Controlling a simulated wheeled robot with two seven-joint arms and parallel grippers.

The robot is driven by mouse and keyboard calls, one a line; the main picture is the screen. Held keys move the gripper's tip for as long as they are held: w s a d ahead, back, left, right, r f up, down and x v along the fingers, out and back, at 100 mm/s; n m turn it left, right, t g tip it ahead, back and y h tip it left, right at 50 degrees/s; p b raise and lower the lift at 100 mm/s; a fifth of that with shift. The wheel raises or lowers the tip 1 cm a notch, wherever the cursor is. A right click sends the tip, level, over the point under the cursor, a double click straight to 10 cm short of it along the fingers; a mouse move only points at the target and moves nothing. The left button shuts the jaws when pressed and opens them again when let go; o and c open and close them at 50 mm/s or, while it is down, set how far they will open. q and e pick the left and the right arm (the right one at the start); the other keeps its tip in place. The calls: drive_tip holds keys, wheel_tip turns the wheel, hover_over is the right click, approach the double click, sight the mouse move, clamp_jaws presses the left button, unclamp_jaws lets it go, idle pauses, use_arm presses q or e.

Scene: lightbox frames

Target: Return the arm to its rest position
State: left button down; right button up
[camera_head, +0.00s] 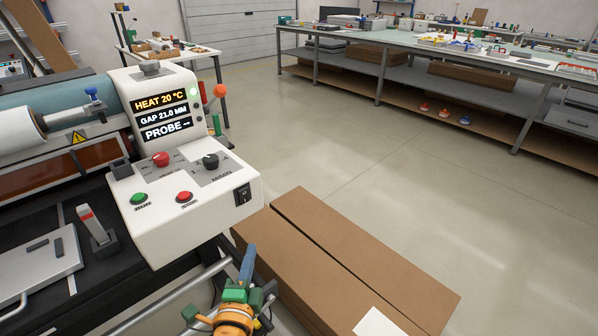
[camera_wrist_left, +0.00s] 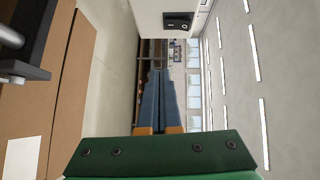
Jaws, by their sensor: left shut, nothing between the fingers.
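My left gripper (camera_head: 248,264) shows at the bottom of the head view, with blue fingers on a green and orange wrist. It is below the front right corner of the white control panel (camera_head: 165,235), beside the long cardboard boxes. In the left wrist view its two blue fingers (camera_wrist_left: 160,92) lie together, shut and empty, beyond the green palm. That view is turned on its side. My right gripper is in neither view.
The machine's screen (camera_head: 162,114) reads HEAT 20 °C and GAP 21.0 MM. Cardboard boxes (camera_head: 345,262) lie on the floor right of the gripper; a grey rail (camera_head: 170,297) runs left of it. Open floor (camera_head: 400,180) reaches to a long workbench (camera_head: 440,58).

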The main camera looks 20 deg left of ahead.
use_arm(q)
drive_tip(key=s+d+f+n+g+h, duration=0.2)
drive_tip(key=s+d+f+g, duration=0.15)
drive_tip(key=f, duration=0.85)
drive_tip(key=s+d+f+n+g+h, duration=0.2)
drive_tip(key=s+f+g, duration=0.2)
drive_tip(key=f, duration=0.8)
drive_tip(key=s+f+n+g, duration=0.2)
drive_tip(key=s+f, duration=0.2)
drive_tip(key=s, duration=0.3)
drive_tip(key=s+d+f+n+g+h+p, duration=0.1)
drive_tip(key=s+f+n+g, duration=0.1)
drive_tip(key=s, duration=0.5)
drive_tip(key=s+d+f+n+g+h, duration=0.1)
drive_tip(key=s+f+n+g, duration=0.1)
drive_tip(key=s+f, duration=0.5)
drive_tip(key=shift+s+d+g, duration=0.25)
drive_tip(key=shift+s+g, duration=0.1)
drive_tip(key=shift+g, duration=0.4)
